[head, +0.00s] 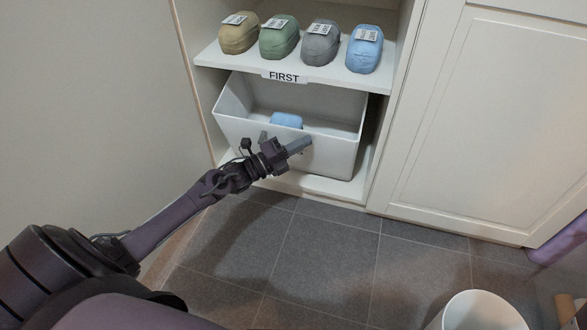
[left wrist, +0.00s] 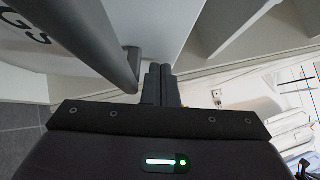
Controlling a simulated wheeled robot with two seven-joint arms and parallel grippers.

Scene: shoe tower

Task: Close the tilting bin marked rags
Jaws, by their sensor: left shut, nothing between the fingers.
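The white tilting bin (head: 336,150) sits in the lower part of the cabinet, tipped forward with its top open. A blue item (head: 287,120) shows inside it. My left gripper (head: 299,145) is shut and empty, in front of the bin's front panel. In the left wrist view the shut fingers (left wrist: 160,85) are beside a grey bar handle (left wrist: 95,35) on the white panel (left wrist: 30,55), where the letters "GS" show; the rest of the word is out of frame. I cannot tell whether the fingers touch the panel or handle. My right gripper is not in view.
A shelf marked FIRST (head: 284,77) above the bin holds several tagged shoe-like items, such as the blue one (head: 365,50). A closed cabinet door (head: 480,120) stands at right. A white bucket (head: 484,312) is at the lower right. Grey tiled floor (head: 310,255) lies clear before the bin.

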